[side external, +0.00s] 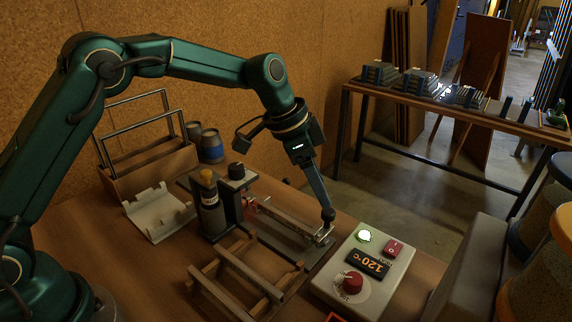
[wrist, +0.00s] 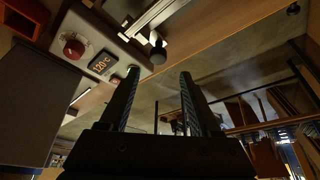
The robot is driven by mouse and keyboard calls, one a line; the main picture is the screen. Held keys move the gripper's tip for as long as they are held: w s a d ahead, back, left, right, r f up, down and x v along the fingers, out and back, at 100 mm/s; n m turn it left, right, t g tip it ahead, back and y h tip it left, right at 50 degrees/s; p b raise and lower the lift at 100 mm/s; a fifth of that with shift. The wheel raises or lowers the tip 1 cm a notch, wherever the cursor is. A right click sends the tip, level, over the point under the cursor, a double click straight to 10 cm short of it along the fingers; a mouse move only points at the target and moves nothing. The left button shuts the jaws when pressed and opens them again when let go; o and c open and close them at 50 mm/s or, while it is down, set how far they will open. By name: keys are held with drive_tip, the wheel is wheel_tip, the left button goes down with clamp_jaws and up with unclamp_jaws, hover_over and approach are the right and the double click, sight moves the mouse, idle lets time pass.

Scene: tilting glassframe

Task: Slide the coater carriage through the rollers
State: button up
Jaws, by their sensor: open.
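The coater (side external: 225,200), with a dark upright frame and an amber-capped bottle, stands on the wooden bench. A long metal track (side external: 285,222) runs from it towards the right. What looks like the carriage end, with a dark round knob (side external: 328,214), is at the track's right end. My gripper (side external: 321,192) points down at that knob, and its finger overlaps it from this side. In the wrist view my gripper (wrist: 160,73) has its two fingers spread, with the knob (wrist: 157,52) just beyond the gap between the tips. I cannot tell whether they touch. The rollers are not clear.
A control box (side external: 340,290) with a 120°C display, a lit green button and a red knob sits close on the right. A wooden rack (side external: 235,280) lies in front of the coater. A white cradle (side external: 158,210) and a wooden caddy (side external: 150,172) stand left.

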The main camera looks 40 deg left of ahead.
sight(327, 211)
drive_tip(key=shift+s+x, duration=0.1)
drive_tip(key=shift+x, duration=1.35)
drive_tip(key=shift+s+x, duration=0.15)
drive_tip(key=shift+x, duration=1.3)
drive_tip(key=shift+f, duration=0.1)
clamp_jaws()
drive_tip(key=shift+a, duration=0.15)
